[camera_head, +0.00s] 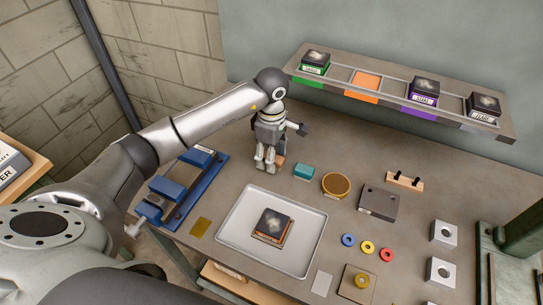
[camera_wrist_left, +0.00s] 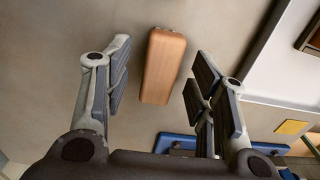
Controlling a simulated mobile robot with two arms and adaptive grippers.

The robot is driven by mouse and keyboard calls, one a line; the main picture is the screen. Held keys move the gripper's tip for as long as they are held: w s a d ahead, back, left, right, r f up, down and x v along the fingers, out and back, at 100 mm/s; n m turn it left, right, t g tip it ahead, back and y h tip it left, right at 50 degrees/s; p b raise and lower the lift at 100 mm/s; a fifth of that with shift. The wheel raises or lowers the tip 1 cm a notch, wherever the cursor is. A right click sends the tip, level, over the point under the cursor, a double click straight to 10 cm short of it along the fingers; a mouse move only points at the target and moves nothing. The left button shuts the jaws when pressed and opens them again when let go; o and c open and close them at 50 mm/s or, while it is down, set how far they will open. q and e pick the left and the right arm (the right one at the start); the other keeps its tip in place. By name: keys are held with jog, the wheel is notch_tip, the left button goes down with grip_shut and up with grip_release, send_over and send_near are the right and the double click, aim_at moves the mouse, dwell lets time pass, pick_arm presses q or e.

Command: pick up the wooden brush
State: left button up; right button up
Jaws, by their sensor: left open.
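The wooden brush (camera_wrist_left: 163,66) shows in the left wrist view as a smooth orange-brown block with rounded edges, lying on the bench. My left gripper (camera_wrist_left: 160,58) is open, with a finger on each side of the brush and gaps between them; the brush appears empty of any grip. In the head view my left gripper (camera_head: 268,168) points down at the bench behind the tray, and only a small part of the brush (camera_head: 280,160) shows beside its fingers. Whether the fingertips are level with the brush, I cannot tell. My right gripper is not in view.
A teal block (camera_head: 304,171) and a round brass-coloured disc (camera_head: 336,185) are close on the right. A pale tray (camera_head: 305,243) holding a dark-topped box (camera_head: 270,226) lies in front. A blue vise (camera_head: 180,187) is at left. A shelf (camera_head: 400,99) with boxes runs behind.

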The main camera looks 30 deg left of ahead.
pick_arm(q)
jog(key=shift+f, duration=0.7)
jog(key=c, duration=1.1)
jog(key=shift+r, duration=0.2)
jog(key=shift+w+r+b, duration=0.1)
jog(key=shift+r+b, duration=0.15)
jog(key=shift+b, duration=0.1)
notch_tip(320, 180, up, 2)
jog(key=shift+r+b, duration=0.1)
jog(key=shift+b, duration=0.7)
jog(key=s+d+r, duration=0.1)
jog(key=s+r, duration=0.2)
jog(key=s, duration=0.1)
jog(key=s+d+r+b, duration=0.1)
jog(key=s+d+r, duration=0.1)
jog(key=s+r, duration=0.1)
jog(key=s+d+r+b, duration=0.1)
jog(key=s+d+r, duration=0.1)
jog(key=s+r, duration=0.2)
jog(key=shift+s+d, duration=0.25)
jog(key=shift+s, duration=0.8)
